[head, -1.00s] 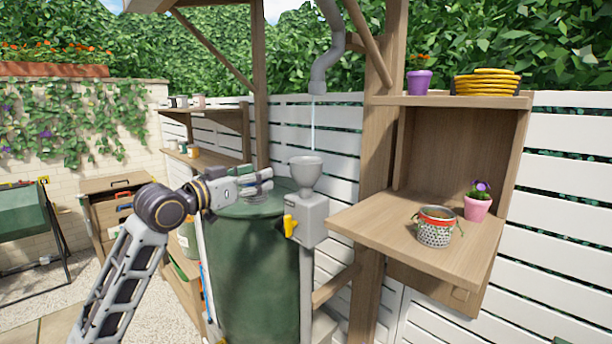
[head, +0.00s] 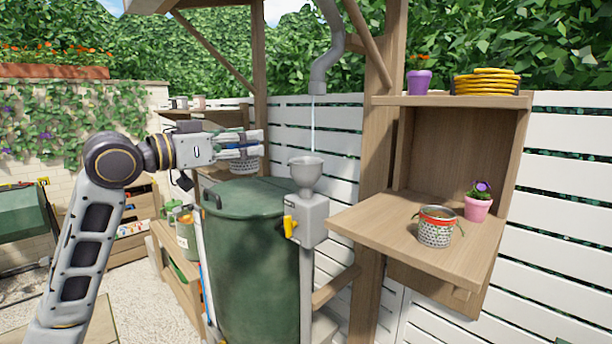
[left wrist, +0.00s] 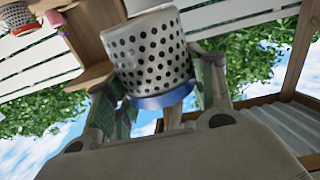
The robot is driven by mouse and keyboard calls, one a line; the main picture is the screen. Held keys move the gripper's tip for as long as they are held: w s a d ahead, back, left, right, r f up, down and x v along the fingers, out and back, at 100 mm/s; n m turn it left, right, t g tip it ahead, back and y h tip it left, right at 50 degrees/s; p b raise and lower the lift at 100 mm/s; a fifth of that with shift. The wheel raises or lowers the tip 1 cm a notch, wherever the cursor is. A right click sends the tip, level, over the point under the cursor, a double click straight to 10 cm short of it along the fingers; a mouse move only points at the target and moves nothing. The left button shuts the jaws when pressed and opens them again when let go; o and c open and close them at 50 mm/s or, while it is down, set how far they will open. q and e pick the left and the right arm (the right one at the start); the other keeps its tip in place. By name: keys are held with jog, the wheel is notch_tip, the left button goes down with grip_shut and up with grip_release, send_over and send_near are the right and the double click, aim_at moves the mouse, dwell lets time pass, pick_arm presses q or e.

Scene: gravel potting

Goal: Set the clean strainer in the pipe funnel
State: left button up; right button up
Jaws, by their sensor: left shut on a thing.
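My left gripper (head: 246,143) is shut on a white, dotted strainer (head: 245,165) and holds it in the air above the green barrel. In the left wrist view this strainer (left wrist: 150,55) has a blue rim and sits between the fingers of the gripper (left wrist: 160,92). The grey pipe funnel (head: 306,170) stands to the right of the gripper and lower, under the downpipe, with a thin stream of water falling toward it. A second strainer with a red rim (head: 436,229) stands on the wooden shelf; its contents are hard to make out. My right gripper is not in view.
The green barrel (head: 252,260) stands beside the funnel's grey box with a yellow tap (head: 290,227). The downpipe (head: 325,60) hangs above the funnel. A pink flowerpot (head: 478,207) stands behind the red-rimmed strainer. The shelf's left part is clear.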

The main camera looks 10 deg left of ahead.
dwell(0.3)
pick_arm(q)
jog(key=p+x, duration=0.4)
jog(key=x, duration=1.4)
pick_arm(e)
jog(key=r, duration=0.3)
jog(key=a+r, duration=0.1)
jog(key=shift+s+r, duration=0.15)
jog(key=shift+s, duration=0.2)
pick_arm(q)
jog(key=shift+f, duration=0.1)
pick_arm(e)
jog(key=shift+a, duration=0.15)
pick_arm(q)
jog(key=shift+f, duration=0.5)
jog(key=shift+f+p, duration=0.4)
jog(key=shift+f, duration=0.25)
jog(key=shift+s+f, duration=0.1)
jog(key=shift+f, duration=0.35)
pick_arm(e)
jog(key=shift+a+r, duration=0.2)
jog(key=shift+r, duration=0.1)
